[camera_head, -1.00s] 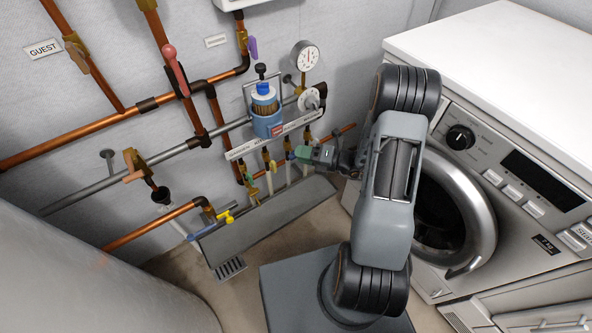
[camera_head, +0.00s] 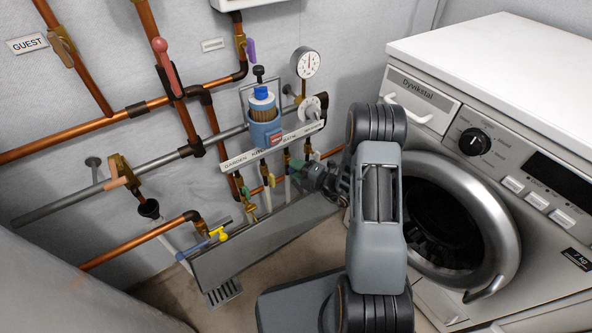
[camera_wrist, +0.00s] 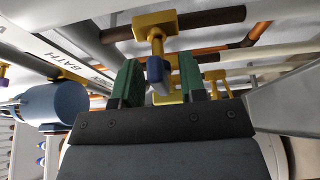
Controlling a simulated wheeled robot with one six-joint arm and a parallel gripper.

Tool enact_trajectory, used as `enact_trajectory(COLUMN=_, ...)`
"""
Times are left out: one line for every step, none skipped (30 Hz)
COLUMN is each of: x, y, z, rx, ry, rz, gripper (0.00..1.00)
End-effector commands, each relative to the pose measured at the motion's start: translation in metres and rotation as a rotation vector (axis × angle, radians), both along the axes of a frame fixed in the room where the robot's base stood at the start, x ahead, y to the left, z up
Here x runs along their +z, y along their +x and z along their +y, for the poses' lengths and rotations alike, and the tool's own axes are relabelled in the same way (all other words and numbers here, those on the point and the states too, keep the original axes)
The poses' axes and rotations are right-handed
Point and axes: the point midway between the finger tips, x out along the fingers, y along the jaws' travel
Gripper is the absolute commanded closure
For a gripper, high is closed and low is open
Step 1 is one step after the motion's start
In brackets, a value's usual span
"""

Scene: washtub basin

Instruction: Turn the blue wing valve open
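The blue wing handle (camera_wrist: 154,70) sits on a brass valve (camera_wrist: 155,28) in the wrist view, seen nearly end-on. My gripper (camera_wrist: 159,68) has its two green fingers on either side of the handle. Gaps show between the handle and each finger, so the gripper is open around it, not clamped. In the head view my gripper (camera_head: 297,167) is at the right part of the valve row under the label strip (camera_head: 270,143). There the fingers and wrist largely hide the blue handle.
A blue filter housing (camera_head: 265,130) stands above the strip; it is at left in the wrist view (camera_wrist: 50,103). Neighbouring brass valves (camera_wrist: 215,80) are close behind. A grey trough (camera_head: 265,238) lies below. The washing machine (camera_head: 520,130) is close to my arm's right.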

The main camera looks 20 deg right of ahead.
Motion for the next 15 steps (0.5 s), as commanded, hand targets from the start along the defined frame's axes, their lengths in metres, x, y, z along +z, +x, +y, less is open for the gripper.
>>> enact_trajectory(x=0.0000, y=0.0007, z=0.0009, rx=0.001, ry=0.000, rz=0.000, gripper=0.62)
enact_trajectory(x=0.0001, y=0.0009, z=0.0010, rx=0.001, ry=0.000, rz=0.000, gripper=0.62)
enact_trajectory(x=0.0002, y=0.0009, z=0.0010, rx=0.000, ry=0.000, rz=0.000, gripper=0.62)
enact_trajectory(x=0.0002, y=0.0009, z=0.0009, rx=0.000, ry=0.000, rz=0.000, gripper=0.62)
enact_trajectory(x=0.0003, y=0.0008, z=0.0009, rx=0.000, ry=0.000, rz=0.000, gripper=0.62)
enact_trajectory(x=0.0002, y=0.0008, z=0.0009, rx=0.000, ry=0.000, rz=0.000, gripper=0.62)
enact_trajectory(x=0.0002, y=0.0008, z=0.0008, rx=0.000, ry=0.000, rz=0.000, gripper=0.62)
enact_trajectory(x=0.0002, y=0.0008, z=0.0008, rx=0.001, ry=-0.001, rz=0.001, gripper=0.62)
enact_trajectory(x=0.0002, y=0.0008, z=0.0008, rx=0.000, ry=-0.001, rz=0.001, gripper=0.66)
enact_trajectory(x=0.0002, y=0.0007, z=0.0007, rx=0.001, ry=-0.001, rz=0.001, gripper=0.68)
enact_trajectory(x=0.0001, y=0.0007, z=0.0007, rx=0.001, ry=-0.001, rz=0.001, gripper=0.71)
enact_trajectory(x=0.0001, y=0.0007, z=0.0007, rx=0.001, ry=-0.001, rz=0.001, gripper=0.75)
enact_trajectory(x=0.0001, y=0.0007, z=0.0007, rx=0.001, ry=-0.001, rz=0.001, gripper=0.78)
enact_trajectory(x=0.0001, y=0.0006, z=0.0007, rx=0.001, ry=-0.001, rz=0.001, gripper=0.81)
enact_trajectory(x=0.0001, y=0.0006, z=0.0007, rx=0.001, ry=-0.001, rz=0.001, gripper=0.85)
